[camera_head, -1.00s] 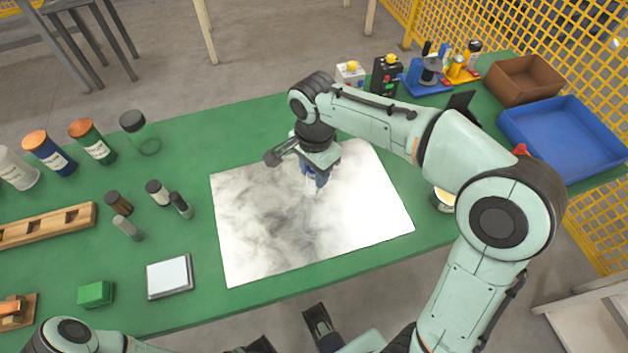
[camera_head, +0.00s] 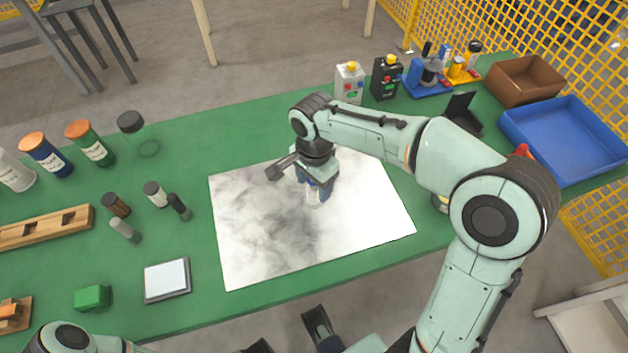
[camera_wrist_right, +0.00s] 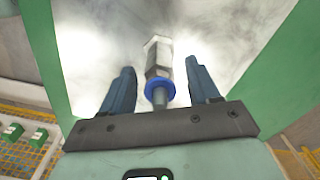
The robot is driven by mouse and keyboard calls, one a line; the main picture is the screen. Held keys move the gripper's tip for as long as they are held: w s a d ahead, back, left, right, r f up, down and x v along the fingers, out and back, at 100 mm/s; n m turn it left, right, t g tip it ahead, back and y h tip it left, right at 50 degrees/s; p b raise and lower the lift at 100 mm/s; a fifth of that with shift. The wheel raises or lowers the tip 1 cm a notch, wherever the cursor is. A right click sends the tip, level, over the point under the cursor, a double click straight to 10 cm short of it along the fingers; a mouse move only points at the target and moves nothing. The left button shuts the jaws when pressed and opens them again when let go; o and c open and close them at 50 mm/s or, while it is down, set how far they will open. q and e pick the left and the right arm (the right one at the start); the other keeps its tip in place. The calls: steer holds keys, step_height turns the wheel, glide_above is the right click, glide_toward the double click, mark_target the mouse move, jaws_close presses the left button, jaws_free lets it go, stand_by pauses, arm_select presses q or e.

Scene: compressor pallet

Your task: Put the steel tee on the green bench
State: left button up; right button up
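A steel fitting with a hexagonal body and a blue collar (camera_wrist_right: 158,72) stands between the fingers of my right gripper (camera_wrist_right: 160,85) in the right wrist view. Gaps show on both sides of it, so the gripper is open around it. I cannot tell for sure that it is the tee. In the head view my right gripper (camera_head: 315,190) points down over the grey-white sheet (camera_head: 255,235), hiding most of the fitting. The sheet lies on the green bench (camera_head: 215,145). My left gripper is not in view.
Bottles (camera_head: 92,143), a wooden rack (camera_head: 45,228), a green block (camera_head: 92,297) and a pale square pad (camera_head: 167,279) stand on the left. A blue tray (camera_head: 565,140) and a brown bin (camera_head: 525,80) are at right. Bare bench lies left of the sheet.

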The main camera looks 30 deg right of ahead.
steer(key=shift+r, duration=0.1)
step_height(320, 180, up, 12)
steer(key=p, duration=0.3)
steer(key=shift+r, duration=0.1)
stand_by(0.5)
